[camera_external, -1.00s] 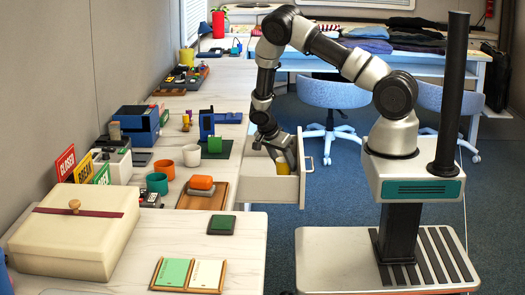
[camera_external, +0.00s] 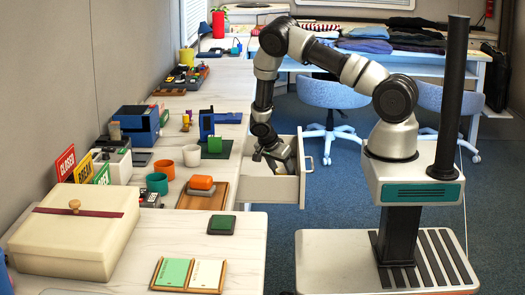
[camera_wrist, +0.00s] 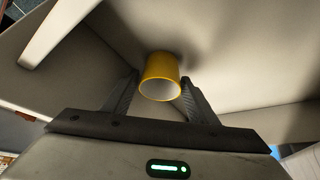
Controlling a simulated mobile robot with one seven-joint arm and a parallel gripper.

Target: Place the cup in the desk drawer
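The yellow cup (camera_wrist: 160,68) is inside the open desk drawer (camera_external: 272,190), with its open end facing the wrist camera. The drawer's pale interior (camera_wrist: 240,65) surrounds it in the wrist view. My gripper (camera_wrist: 160,85) is open, one finger on each side of the cup, and the cup shows just beyond and between the fingertips. A contact between fingers and cup is not clear. In the outside view my gripper (camera_external: 268,156) is tilted over the drawer, and the cup is hidden there.
An orange block (camera_external: 201,183) lies on a wooden tray nearby. Drawer walls rise closely around my gripper. Blue chairs (camera_external: 333,95) stand behind.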

